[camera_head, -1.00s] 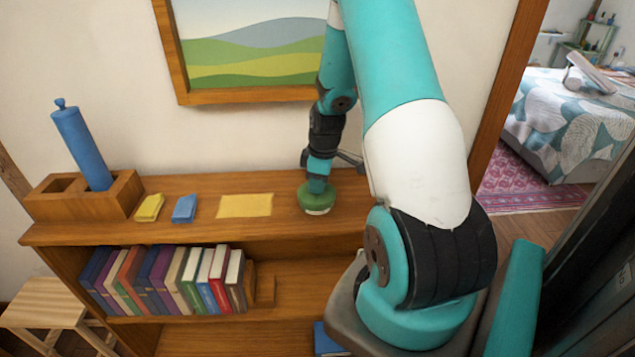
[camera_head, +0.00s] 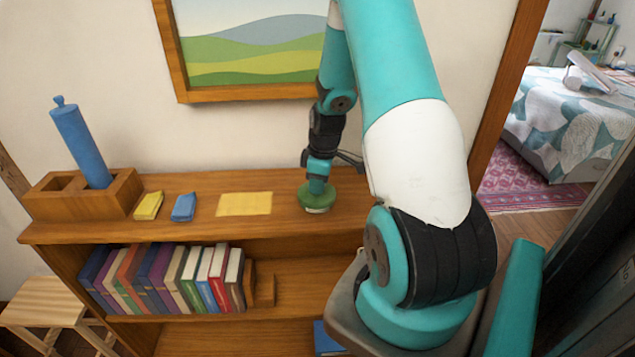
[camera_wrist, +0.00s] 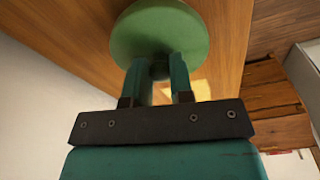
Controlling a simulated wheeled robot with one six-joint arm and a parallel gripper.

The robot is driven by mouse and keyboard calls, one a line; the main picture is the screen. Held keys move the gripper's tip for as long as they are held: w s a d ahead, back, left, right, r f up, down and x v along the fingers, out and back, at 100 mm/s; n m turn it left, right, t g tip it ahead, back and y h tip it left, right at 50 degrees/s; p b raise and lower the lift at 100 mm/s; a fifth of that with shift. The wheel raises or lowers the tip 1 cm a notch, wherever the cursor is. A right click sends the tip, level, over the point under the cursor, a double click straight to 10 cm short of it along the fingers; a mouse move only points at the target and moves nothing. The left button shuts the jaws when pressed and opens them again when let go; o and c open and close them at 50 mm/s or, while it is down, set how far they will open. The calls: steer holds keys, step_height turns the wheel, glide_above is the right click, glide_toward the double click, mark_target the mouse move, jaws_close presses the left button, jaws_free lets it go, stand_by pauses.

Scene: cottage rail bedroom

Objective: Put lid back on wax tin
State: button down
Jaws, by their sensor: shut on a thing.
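The round green lid (camera_head: 326,193) is at my gripper's tips on the shelf top, towards the right of the bookcase. A pale band shows under its green edge, which may be the tin; the head view is too small to tell how the two sit together. In the wrist view the lid (camera_wrist: 160,32) is a flat green disc with a small knob. My gripper (camera_wrist: 160,72) is shut on that knob, one finger on each side. It points down in the head view (camera_head: 318,183). The tin's body is mostly hidden.
A yellow mat (camera_head: 244,204) lies left of the lid on the shelf top (camera_head: 290,180). A blue cloth (camera_head: 184,208), a yellow cloth (camera_head: 149,206) and a wooden holder (camera_head: 120,195) with a blue cylinder (camera_head: 80,145) stand farther left. Books (camera_head: 165,280) fill the shelf below.

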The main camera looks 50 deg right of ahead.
steer(key=shift+f, duration=0.2)
stand_by(0.4)
steer(key=c, duration=0.9)
jaws_free()
steer(key=shift+r, duration=0.1)
steer(key=r+b, duration=0.1)
steer(key=r, duration=0.4)
steer(key=s+r+b, duration=0.1)
steer(key=r, duration=0.5)
steer(key=s+d+r+b, duration=0.1)
steer(key=r, duration=0.5)
steer(key=shift+r, duration=0.1)
